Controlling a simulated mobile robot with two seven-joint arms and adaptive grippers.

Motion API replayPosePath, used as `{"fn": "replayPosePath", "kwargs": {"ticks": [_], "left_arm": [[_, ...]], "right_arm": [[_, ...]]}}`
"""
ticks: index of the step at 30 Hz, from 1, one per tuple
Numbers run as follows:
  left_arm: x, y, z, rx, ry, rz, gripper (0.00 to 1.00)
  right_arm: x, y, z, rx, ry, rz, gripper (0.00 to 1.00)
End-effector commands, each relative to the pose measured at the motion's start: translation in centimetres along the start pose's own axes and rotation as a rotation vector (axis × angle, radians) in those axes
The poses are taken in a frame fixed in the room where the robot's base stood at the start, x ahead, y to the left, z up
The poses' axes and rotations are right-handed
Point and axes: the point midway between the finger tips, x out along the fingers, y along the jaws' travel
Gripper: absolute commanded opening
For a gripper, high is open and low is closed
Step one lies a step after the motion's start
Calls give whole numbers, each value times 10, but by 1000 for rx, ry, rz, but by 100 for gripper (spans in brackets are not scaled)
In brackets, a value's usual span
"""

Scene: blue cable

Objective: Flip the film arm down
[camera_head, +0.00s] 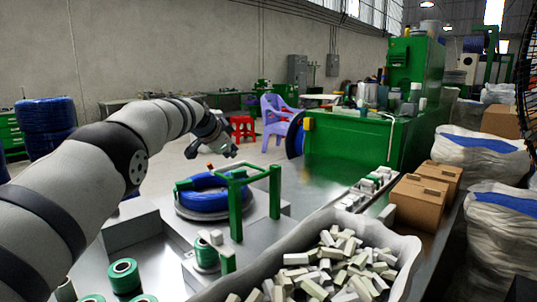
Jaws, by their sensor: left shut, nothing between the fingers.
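My left arm comes in from the left, and its dark gripper (232,150) hangs in the air above and behind the blue cable coil, shut and empty. The blue cable coil (205,201) lies flat on a round turntable on the metal workbench (155,247). A green frame (235,205) with upright posts and a raised crossbar stands at the coil's front right; it seems to be the film arm. A green-and-white roll (205,252) stands at its foot. The gripper appears apart from the frame. My right gripper is not in view.
An open sack of pale blocks (335,262) fills the front right. Green spools (124,275) stand at the front left. Cardboard boxes (415,200) and a long tray of parts (368,188) are at the right. A green machine (360,150) stands behind.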

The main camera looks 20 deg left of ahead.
Motion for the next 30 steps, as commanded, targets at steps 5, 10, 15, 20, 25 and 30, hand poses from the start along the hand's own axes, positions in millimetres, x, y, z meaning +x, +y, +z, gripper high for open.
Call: {"fn": "replayPosePath", "kwargs": {"ticks": [5, 10, 15, 20, 25, 30], "left_arm": [[8, 2, 8, 1, -1, 0, 0], [12, 3, 11, 1, 0, 0, 0], [13, 2, 13, 2, 0, -1, 0], [13, 2, 13, 2, 1, -1, 0], [13, 2, 13, 2, 1, -1, 0], [12, 2, 12, 2, 1, -1, 0]], "right_arm": [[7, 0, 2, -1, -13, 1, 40], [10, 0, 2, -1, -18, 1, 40], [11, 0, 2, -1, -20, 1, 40], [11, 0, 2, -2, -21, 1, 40], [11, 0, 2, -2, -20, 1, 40], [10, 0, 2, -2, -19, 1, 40]]}}
